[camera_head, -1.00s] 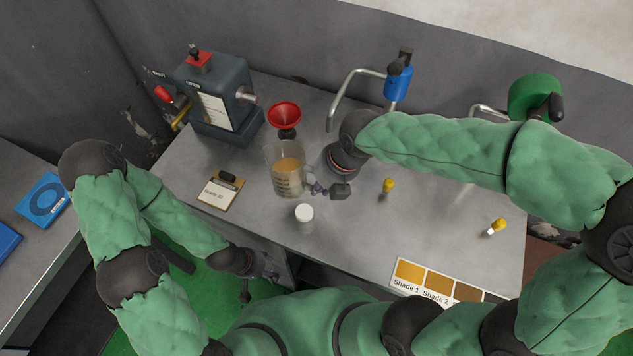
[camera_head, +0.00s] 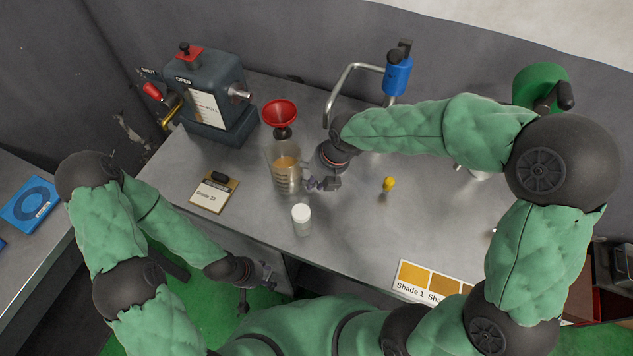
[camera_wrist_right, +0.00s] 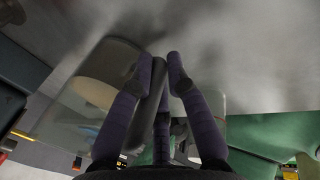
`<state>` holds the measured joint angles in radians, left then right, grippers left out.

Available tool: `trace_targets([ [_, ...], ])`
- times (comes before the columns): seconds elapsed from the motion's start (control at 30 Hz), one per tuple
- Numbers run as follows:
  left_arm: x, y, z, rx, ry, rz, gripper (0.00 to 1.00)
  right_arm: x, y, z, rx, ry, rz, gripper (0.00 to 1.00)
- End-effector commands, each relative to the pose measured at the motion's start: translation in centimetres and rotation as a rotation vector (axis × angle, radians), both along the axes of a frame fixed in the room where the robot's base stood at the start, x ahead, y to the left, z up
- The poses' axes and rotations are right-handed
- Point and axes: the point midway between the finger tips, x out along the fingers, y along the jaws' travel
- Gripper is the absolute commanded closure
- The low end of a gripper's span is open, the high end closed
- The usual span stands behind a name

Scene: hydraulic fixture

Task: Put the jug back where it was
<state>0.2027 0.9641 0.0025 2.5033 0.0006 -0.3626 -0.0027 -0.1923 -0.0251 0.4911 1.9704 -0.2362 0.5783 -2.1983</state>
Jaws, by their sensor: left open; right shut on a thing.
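The clear jug (camera_head: 284,178) stands upright over the grey worktop, with amber liquid in it. I cannot tell whether its base touches the worktop. My right gripper (camera_head: 318,184) is shut at the jug's right side, where the handle is. In the right wrist view the jug's clear wall (camera_wrist_right: 60,120) fills the left, and the right gripper's dark fingers (camera_wrist_right: 160,75) close around a bar like the handle. My left gripper (camera_head: 262,274) is open and empty, low in front of the worktop's front edge.
A red funnel (camera_head: 281,113) is just behind the jug. A white-capped bottle (camera_head: 302,220) stands in front of it, a clipboard (camera_head: 214,192) lies left, and a dark valve machine (camera_head: 213,95) stands behind left. A yellow-capped vial (camera_head: 389,184) is to the right; worktop around it is clear.

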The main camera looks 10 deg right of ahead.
Motion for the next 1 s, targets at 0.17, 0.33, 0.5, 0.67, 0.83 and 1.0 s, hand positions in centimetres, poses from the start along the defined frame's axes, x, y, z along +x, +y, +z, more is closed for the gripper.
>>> trace_targets([
  [0.17,0.0,0.0,0.1,0.0,0.0,0.0,0.5,0.1,0.0,0.2,0.001,-0.005,-0.001,1.0],
  [0.33,0.0,0.0,-0.1,0.0,0.0,0.0,0.5,0.1,0.0,-0.1,0.001,-0.004,-0.001,1.0],
  [0.5,0.0,0.0,-0.1,0.0,-0.001,0.0,0.5,0.0,0.0,-0.2,0.0,-0.002,-0.001,0.59],
  [0.67,0.0,0.0,-0.1,0.0,0.0,0.0,0.5,0.0,0.0,-0.1,0.0,-0.002,-0.001,0.59],
  [0.83,0.0,0.0,0.1,0.0,0.0,0.0,0.5,0.1,0.0,0.1,0.001,-0.003,-0.001,0.59],
  [1.0,0.0,0.0,0.9,0.0,0.0,0.0,0.5,-0.1,-0.4,2.0,0.001,-0.006,-0.001,0.59],
])
